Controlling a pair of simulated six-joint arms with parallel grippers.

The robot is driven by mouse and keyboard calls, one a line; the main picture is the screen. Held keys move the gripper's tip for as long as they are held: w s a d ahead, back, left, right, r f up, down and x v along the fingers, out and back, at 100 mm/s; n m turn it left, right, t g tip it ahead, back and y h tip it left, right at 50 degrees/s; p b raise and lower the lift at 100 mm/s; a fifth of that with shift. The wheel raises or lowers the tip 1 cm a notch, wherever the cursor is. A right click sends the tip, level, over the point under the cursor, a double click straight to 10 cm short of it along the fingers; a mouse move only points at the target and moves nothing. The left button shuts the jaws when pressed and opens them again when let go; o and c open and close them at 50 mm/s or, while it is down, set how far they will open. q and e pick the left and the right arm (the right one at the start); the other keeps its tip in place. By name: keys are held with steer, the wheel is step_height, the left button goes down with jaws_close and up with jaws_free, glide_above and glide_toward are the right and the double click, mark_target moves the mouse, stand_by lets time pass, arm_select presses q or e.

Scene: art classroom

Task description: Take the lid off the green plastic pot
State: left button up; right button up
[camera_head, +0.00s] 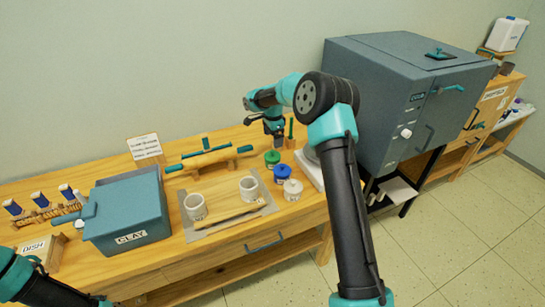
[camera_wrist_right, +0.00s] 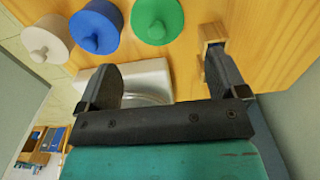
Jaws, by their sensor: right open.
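The green plastic pot (camera_head: 272,158) stands on the wooden table with its lid on. In the right wrist view its round green lid (camera_wrist_right: 157,18) with a small knob shows at the top edge. My right gripper (camera_head: 274,138) points down just behind and above the pot. In the wrist view the right gripper (camera_wrist_right: 167,78) is open and empty, its fingers wide apart, with the green lid beyond them and not between them. Of my left arm only dark and teal links show at the bottom left of the head view; its gripper is out of view.
A blue pot (camera_head: 282,173) and a white pot (camera_head: 292,189) stand in a row in front of the green one. A small wooden holder (camera_wrist_right: 213,33) is close by the right-hand finger. A kiln (camera_head: 400,95) stands to the right; a clay bin (camera_head: 128,212) stands left.

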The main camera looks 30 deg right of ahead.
mark_target(272, 150)
steer(key=shift+f, duration=1.5)
steer(key=shift+s+a+f, duration=0.1)
steer(key=shift+f, duration=1.2)
steer(key=shift+s+a+f, duration=0.1)
steer(key=shift+f, duration=1.2)
steer(key=c, duration=0.7)
steer(key=shift+r, duration=0.1)
